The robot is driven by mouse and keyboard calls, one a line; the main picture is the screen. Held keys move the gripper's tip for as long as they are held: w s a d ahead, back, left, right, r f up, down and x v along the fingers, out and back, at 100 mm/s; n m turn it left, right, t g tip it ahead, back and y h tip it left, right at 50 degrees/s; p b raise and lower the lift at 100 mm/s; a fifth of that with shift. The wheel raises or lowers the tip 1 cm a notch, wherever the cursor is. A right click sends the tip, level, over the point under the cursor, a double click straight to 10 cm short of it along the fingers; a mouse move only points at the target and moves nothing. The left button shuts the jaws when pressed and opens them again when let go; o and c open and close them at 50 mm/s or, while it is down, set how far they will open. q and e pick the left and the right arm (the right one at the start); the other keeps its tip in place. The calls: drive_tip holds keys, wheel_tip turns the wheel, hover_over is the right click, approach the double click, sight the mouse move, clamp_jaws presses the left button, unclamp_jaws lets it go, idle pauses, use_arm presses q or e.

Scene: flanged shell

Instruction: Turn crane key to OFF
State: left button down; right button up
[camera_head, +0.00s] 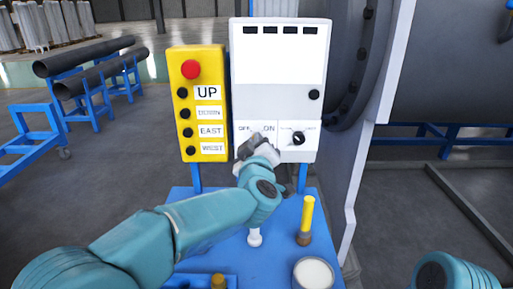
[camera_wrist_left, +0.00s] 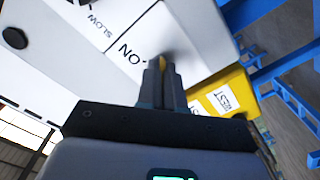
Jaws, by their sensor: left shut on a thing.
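The white control box (camera_head: 278,75) stands upright with an OFF/ON label pair at its lower left; the ON label (camera_wrist_left: 132,52) shows close up in the left wrist view. My left gripper (camera_head: 257,146) is in front of that label pair, and it also shows in the left wrist view (camera_wrist_left: 163,76). It is shut on the crane key, of which only a small yellowish part (camera_wrist_left: 162,62) shows between the fingertips. The gripper hides the key in the head view, and I cannot tell its exact angle. My right gripper is not in view.
A black knob (camera_head: 298,139) sits right of the key area. A yellow button box (camera_head: 197,105) with a red button stands close on the left. Below, a blue table (camera_head: 270,262) holds a yellow-handled tool (camera_head: 307,215) and a white-topped can (camera_head: 313,273). A large flanged shell (camera_head: 440,70) is at right.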

use_arm(q)
drive_tip(key=shift+r+n, duration=0.15)
drive_tip(key=shift+n, duration=0.35)
drive_tip(key=c, duration=1.3)
unclamp_jaws()
drive_tip(key=shift+w, duration=0.15)
drive_tip(key=s+b, duration=0.2)
drive_tip(key=s, duration=1.4)
drive_tip(key=shift+s, duration=0.2)
drive_tip(key=shift+s+f, duration=0.1)
drive_tip(key=shift+f, duration=0.1)
